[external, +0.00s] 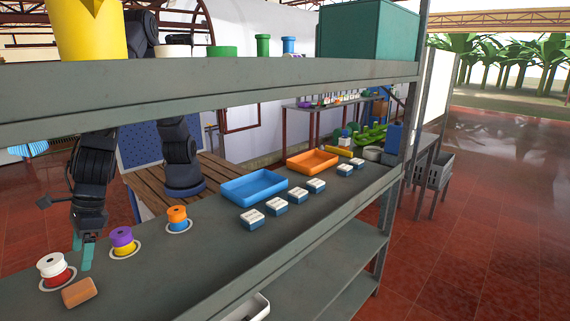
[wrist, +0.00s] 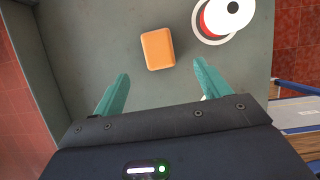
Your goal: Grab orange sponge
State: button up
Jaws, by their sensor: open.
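The orange sponge (external: 79,292) is a small rounded block lying on the grey shelf at the front left of the external view. In the wrist view the sponge (wrist: 158,49) lies flat, ahead of the fingertips and roughly centred between them. My gripper (external: 84,253) has teal fingers and is open and empty. In the wrist view my gripper (wrist: 160,82) has its fingers spread wider than the sponge. The gripper is apart from the sponge, above the shelf, and nothing hides the sponge.
A white and red spool (external: 54,269) on a white disc stands close beside the sponge. A purple and yellow spool (external: 122,241) and an orange and blue spool (external: 177,218) stand farther along. A blue tray (external: 254,196) lies beyond. An upper shelf (external: 200,100) hangs above the work surface.

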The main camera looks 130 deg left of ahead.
aim_at(79, 287)
jog(key=x, duration=0.9)
jog(key=shift+w+f, duration=0.2)
jog(key=shift+f, duration=0.2)
jog(key=c, duration=1)
jog(key=shift+r, duration=0.2)
